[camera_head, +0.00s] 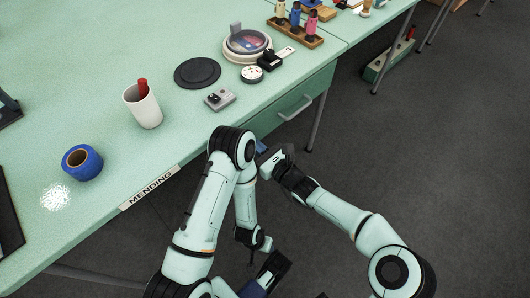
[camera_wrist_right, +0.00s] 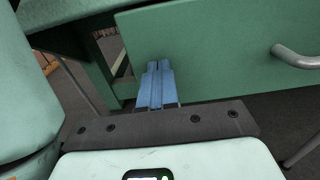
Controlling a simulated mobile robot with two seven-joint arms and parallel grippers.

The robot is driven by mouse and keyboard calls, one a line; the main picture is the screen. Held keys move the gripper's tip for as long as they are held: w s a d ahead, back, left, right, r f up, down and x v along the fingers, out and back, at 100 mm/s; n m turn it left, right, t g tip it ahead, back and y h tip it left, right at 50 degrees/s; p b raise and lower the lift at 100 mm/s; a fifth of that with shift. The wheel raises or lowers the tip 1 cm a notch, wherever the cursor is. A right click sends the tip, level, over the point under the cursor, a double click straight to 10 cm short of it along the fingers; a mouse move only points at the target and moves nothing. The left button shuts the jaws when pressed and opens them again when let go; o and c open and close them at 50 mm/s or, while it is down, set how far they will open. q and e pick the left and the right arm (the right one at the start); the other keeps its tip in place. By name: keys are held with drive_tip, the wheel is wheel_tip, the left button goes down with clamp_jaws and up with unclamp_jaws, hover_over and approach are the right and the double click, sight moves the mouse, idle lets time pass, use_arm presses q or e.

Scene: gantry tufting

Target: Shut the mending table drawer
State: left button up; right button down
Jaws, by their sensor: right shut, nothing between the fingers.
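The mending table drawer has a green front (camera_head: 312,92) with a grey bar handle (camera_head: 296,108), below the tabletop edge in the head view. In the right wrist view the drawer front (camera_wrist_right: 225,40) fills the upper right, with the handle (camera_wrist_right: 298,58) at the right. A gap at the front's left end shows it standing out from the table frame. My right gripper (camera_wrist_right: 157,68) is shut and empty, its blue fingertips at the lower left part of the front; I cannot tell whether they touch. My left gripper (camera_head: 268,268) is low in the head view, its fingers unclear.
The mending table (camera_head: 110,110) carries a white cup (camera_head: 143,108), blue tape roll (camera_head: 82,162), black disc (camera_head: 197,73) and small tools. A "MENDING" label (camera_head: 150,188) is on its edge. A table leg (camera_head: 320,118) stands right of the drawer.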

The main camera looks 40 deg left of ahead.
use_arm(q)
drive_tip(key=shift+s+a, duration=0.1)
drive_tip(key=shift+a, duration=0.25)
use_arm(e)
drive_tip(key=shift+a+r, duration=0.15)
drive_tip(key=shift+a, duration=1)
drive_tip(key=shift+s+r, duration=0.1)
